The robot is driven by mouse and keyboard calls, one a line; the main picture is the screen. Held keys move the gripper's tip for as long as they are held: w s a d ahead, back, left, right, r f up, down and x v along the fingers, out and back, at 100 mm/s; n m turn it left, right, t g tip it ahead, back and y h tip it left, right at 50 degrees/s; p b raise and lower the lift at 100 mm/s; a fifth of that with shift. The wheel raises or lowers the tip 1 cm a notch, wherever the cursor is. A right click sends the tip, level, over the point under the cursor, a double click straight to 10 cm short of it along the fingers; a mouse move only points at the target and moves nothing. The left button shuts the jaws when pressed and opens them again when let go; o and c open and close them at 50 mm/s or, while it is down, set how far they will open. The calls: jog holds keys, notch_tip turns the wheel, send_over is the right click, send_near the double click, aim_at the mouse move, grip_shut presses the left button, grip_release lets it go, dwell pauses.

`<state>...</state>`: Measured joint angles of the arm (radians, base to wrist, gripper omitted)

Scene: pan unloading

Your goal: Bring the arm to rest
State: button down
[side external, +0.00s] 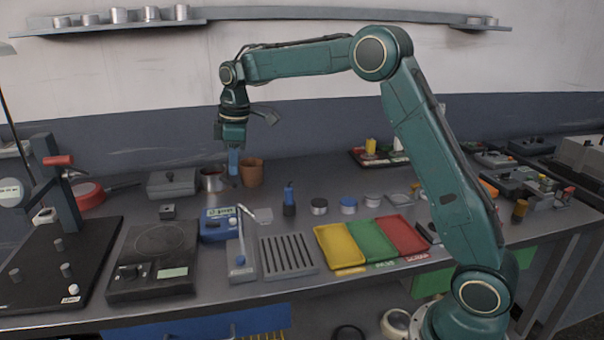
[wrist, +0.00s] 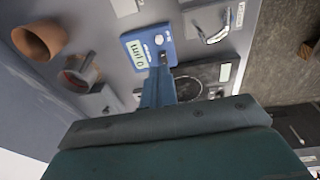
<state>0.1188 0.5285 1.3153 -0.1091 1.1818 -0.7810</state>
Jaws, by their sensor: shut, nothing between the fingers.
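My gripper (side external: 234,161) hangs from the arm, pointing down above the back half of the bench, with its blue fingers shut and nothing between them. In the side view its tip is just in front of or beside a brown pot (side external: 251,172) and a metal pan (side external: 213,180); I cannot tell whether it touches either. In the wrist view the blue fingers (wrist: 160,75) reach toward the blue meter, with the brown pot (wrist: 40,38) and metal pan (wrist: 80,70) off to the left.
A blue meter (side external: 217,224), a scale (side external: 150,278) and a dark stand (side external: 55,275) are at the left front. Yellow (side external: 340,246), green (side external: 372,240) and red (side external: 402,234) trays lie at the middle front.

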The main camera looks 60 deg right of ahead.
jog(key=s+a+r+m+t, duration=0.15)
jog(key=s+r, duration=0.25)
jog(key=s, duration=0.5)
jog(key=s+a+r+m+t, duration=0.1)
jog(key=s+a+r+m, duration=0.15)
jog(key=s+r, duration=0.45)
jog(key=s+f+m+t, duration=0.1)
jog(key=s+f+m, duration=0.1)
jog(key=s, duration=0.8)
jog(key=s+f+m, duration=0.2)
jog(key=s+f, duration=0.3)
jog(key=s, duration=0.5)
jog(key=shift+a+f+m+t, duration=0.15)
jog(key=shift+a+m+t, duration=0.2)
jog(key=shift+a+m, duration=0.1)
